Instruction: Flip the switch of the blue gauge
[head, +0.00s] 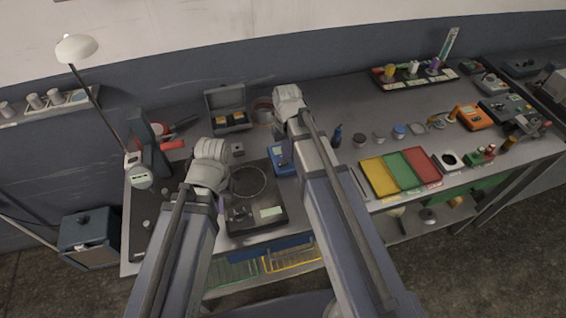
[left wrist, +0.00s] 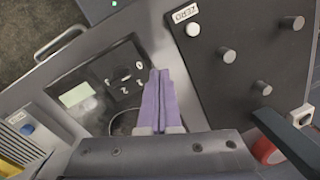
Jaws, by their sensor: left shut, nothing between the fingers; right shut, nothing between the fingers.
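The blue gauge (head: 281,168) stands on the bench near the middle of the head view. My right arm and gripper cover part of it, and its switch is too small or hidden to make out. My right gripper (head: 287,152) is shut and empty, its fingers just over or beside the gauge; I cannot tell whether they touch. My left gripper (head: 221,204) is shut and empty over the left side of the black instrument (head: 270,222). In the left wrist view its purple fingers (left wrist: 158,80) lie closed together between that instrument (left wrist: 75,80) and a black panel.
The black panel (left wrist: 240,85) with several grey knobs lies close beside my left fingers. An open grey case (head: 226,97) stands behind. Yellow (head: 380,178), green and red trays lie to the right. A lamp (head: 77,47) rises at the left.

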